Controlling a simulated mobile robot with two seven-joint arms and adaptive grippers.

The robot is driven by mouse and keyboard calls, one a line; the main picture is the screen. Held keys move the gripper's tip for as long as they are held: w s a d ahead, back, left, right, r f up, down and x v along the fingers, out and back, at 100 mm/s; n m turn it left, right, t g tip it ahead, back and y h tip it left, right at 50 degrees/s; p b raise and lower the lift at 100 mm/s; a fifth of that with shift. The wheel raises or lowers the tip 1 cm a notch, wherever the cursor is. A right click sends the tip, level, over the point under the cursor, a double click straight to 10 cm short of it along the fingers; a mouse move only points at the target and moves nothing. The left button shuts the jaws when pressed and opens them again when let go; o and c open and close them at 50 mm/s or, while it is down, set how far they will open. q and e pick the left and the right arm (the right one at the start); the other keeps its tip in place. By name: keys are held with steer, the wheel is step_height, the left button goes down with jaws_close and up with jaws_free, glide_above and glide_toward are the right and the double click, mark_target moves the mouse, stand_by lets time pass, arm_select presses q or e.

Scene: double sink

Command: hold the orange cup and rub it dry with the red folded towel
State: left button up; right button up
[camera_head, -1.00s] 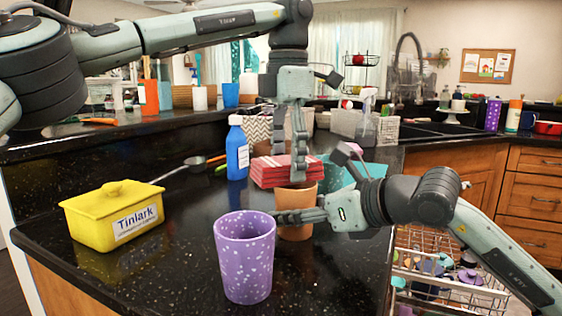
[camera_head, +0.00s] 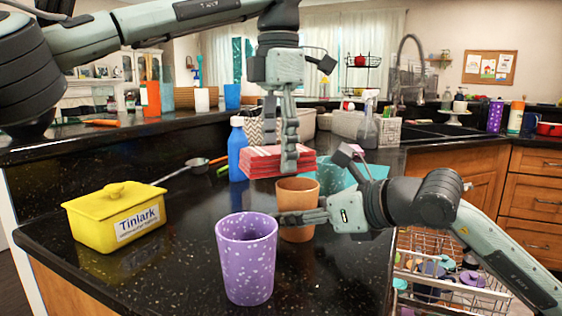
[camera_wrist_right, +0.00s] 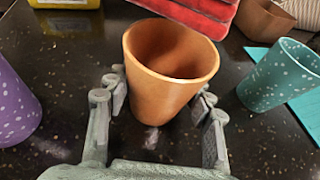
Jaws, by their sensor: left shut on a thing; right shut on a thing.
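The orange cup (camera_head: 297,188) is upright over the dark counter, its open rim up. My right gripper (camera_head: 300,217) is shut on it from the right. In the right wrist view the orange cup (camera_wrist_right: 165,85) sits between both fingers of my right gripper (camera_wrist_right: 162,112). The red folded towel (camera_head: 262,163) is a flat stack just above and behind the cup. My left gripper (camera_head: 289,165) points down from above and is shut on the towel. The towel (camera_wrist_right: 200,15) also shows beyond the cup's far rim in the wrist view; I cannot tell whether they touch.
A speckled purple cup (camera_head: 247,262) stands in front. A yellow lidded box (camera_head: 108,228) is at left, with a ladle (camera_head: 196,163) behind it. A blue bottle (camera_head: 238,155) stands beside the towel. A teal cup (camera_wrist_right: 280,75) is right of the orange cup. Counter between box and purple cup is clear.

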arm_select(q)
steer(key=shift+r, duration=2.75)
arm_select(e)
steer(key=o, duration=1.3)
